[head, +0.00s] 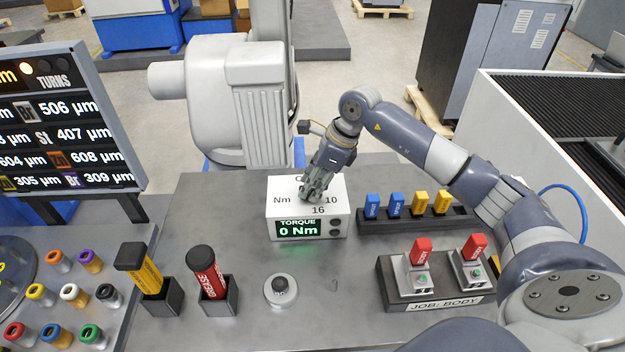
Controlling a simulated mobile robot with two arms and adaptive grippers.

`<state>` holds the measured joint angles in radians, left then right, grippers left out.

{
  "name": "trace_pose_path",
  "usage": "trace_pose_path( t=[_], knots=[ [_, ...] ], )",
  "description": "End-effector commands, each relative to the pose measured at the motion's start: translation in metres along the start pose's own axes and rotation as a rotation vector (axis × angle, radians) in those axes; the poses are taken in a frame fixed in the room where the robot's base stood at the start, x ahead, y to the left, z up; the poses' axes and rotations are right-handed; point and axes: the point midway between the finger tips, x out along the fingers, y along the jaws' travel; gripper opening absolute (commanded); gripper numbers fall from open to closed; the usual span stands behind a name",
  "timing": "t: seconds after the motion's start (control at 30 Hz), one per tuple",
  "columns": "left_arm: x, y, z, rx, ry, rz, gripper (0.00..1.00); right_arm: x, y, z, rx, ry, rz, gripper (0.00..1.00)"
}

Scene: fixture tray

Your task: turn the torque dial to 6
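The torque box (280,211) is a white block on the grey table, with a dark display (297,229) reading "TORQUE 0 Nm" in green. Its top carries the marks "Nm", "10" and "16"; another mark at the back is partly covered. My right gripper (313,194) points down onto the middle of the box top, where its fingers hide the dial. I cannot tell whether the fingers grip the dial or only hover over it. My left gripper is not in view.
A rack (415,219) of blue and yellow pieces stands right of the box. The "JOB: BODY" fixture (444,304) is in front of it.

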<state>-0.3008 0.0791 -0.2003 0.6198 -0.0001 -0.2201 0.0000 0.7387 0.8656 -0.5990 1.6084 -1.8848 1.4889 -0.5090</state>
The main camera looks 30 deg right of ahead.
Motion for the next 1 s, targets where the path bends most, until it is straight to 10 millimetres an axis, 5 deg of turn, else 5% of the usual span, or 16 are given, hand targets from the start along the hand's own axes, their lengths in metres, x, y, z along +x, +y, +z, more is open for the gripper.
trace_pose_path(
  t=[0.27,0.4,1.0],
  knots=[
    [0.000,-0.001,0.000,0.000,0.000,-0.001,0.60,0.001,0.000,0.000,0.000,-0.001,0.000,0.29],
    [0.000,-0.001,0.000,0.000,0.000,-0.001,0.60,0.001,0.000,0.000,0.000,-0.001,0.000,0.00],
    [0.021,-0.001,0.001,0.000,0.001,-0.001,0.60,0.005,-0.003,-0.001,-0.105,-0.001,0.042,0.00]
  ],
)
